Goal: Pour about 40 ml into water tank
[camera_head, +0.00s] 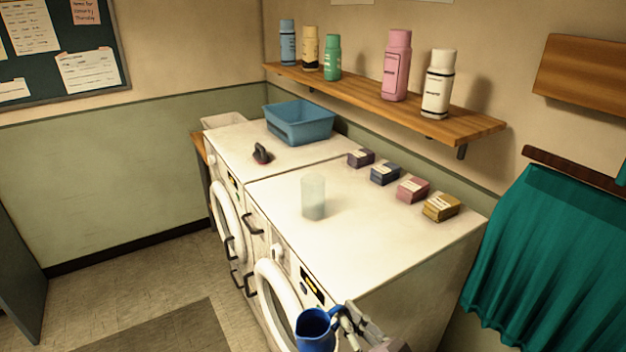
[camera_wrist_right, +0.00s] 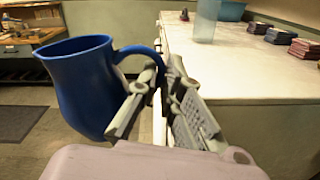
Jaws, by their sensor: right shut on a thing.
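My right gripper (camera_head: 346,322) is shut on the handle of a blue jug (camera_head: 316,330). The jug hangs in front of the near washing machine, close to its top's front edge. In the right wrist view the jug (camera_wrist_right: 82,85) is left of the gripper (camera_wrist_right: 165,85), with its mouth up and a slight lean. I cannot see what is inside it. A pale translucent cylinder (camera_head: 313,198), which looks like the water tank, stands upright on the near machine's top. It also shows in the right wrist view (camera_wrist_right: 206,20), apart from the jug. My left gripper is not in view.
Several small boxes (camera_head: 412,190) line the back of the near machine's top (camera_head: 375,245). A small dark iron-like object (camera_head: 261,153) and a blue basket (camera_head: 300,122) sit on the far machine. Bottles stand on a wall shelf (camera_head: 466,122). The near top's front is clear.

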